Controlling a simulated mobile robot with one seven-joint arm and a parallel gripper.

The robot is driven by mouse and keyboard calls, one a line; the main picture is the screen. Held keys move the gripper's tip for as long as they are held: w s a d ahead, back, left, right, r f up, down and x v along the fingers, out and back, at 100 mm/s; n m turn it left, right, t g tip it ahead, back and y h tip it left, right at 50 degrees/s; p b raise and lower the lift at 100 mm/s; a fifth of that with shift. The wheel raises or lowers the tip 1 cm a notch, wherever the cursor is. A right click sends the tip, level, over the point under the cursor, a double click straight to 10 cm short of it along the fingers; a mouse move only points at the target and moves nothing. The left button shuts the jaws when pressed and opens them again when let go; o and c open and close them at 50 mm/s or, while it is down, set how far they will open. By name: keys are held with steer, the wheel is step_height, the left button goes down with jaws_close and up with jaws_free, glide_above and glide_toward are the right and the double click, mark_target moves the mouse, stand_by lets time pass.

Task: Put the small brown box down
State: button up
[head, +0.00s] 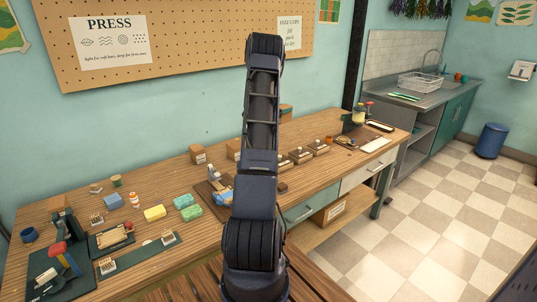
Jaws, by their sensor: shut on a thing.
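My arm rises through the middle of the picture and hides part of the wooden workbench (75,205). My gripper does not show; it seems to be behind my own arm. Several brown boxes are in view: one box (198,155) stands at the back of the bench, and another (233,150) is just left of my arm. A small dark brown block (283,187) lies near the bench's front edge. I cannot tell which is the task's small brown box, or whether one is held.
Left of my arm are a blue block (114,201), a yellow block (155,213), green blocks (190,213) and a dark mat (60,278) with tools. Some bare bench lies along the front left.

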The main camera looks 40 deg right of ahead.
step_height(320, 180, down, 19)
steer(key=shift+r, duration=0.1)
stand_by(0.5)
steer(key=o, duration=1)
steer(key=shift+o, duration=0.2)
steer(key=a, duration=1.2)
